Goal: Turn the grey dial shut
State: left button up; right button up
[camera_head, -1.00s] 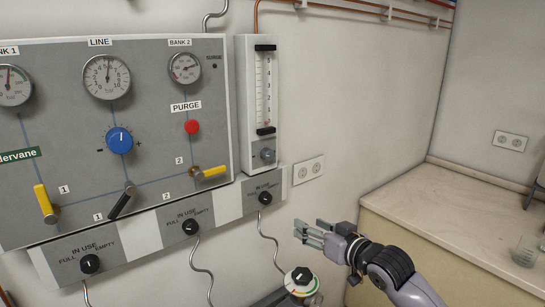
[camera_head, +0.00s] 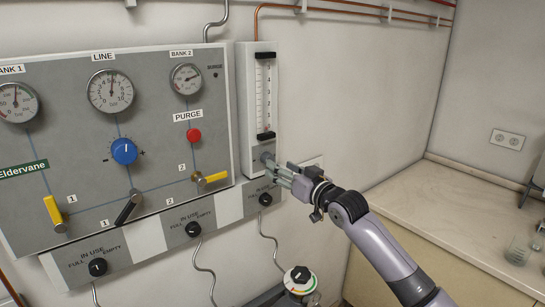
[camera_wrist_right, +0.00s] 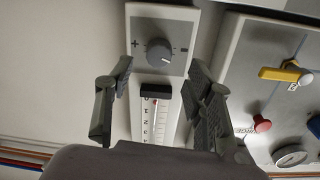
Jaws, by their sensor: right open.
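The grey dial (camera_wrist_right: 159,51) sits on the pale panel at the base of the flowmeter, with plus and minus marks beside it. In the head view the dial (camera_head: 266,157) is a small knob partly behind my right fingertips. My right gripper (camera_head: 272,168) is at the dial, its fingers pointing toward the wall. In the right wrist view the open right gripper (camera_wrist_right: 160,95) has a finger to each side, and the dial lies beyond and between them. I cannot tell whether a fingertip touches it. My left gripper is not in view.
The flowmeter tube (camera_head: 263,95) rises above the dial. The gauge panel (camera_head: 70,135) with a blue knob (camera_head: 124,151), red button (camera_head: 194,135) and yellow lever (camera_head: 211,179) stands left. Black knobs (camera_head: 265,199) line the strip below. A counter (camera_head: 460,205) is at right.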

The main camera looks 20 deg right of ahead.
aim_at(268, 158)
jog(key=shift+p+x, duration=0.65)
jog(key=shift+x, duration=2.05)
jog(key=shift+c, duration=0.4)
jog(key=c, duration=1.1)
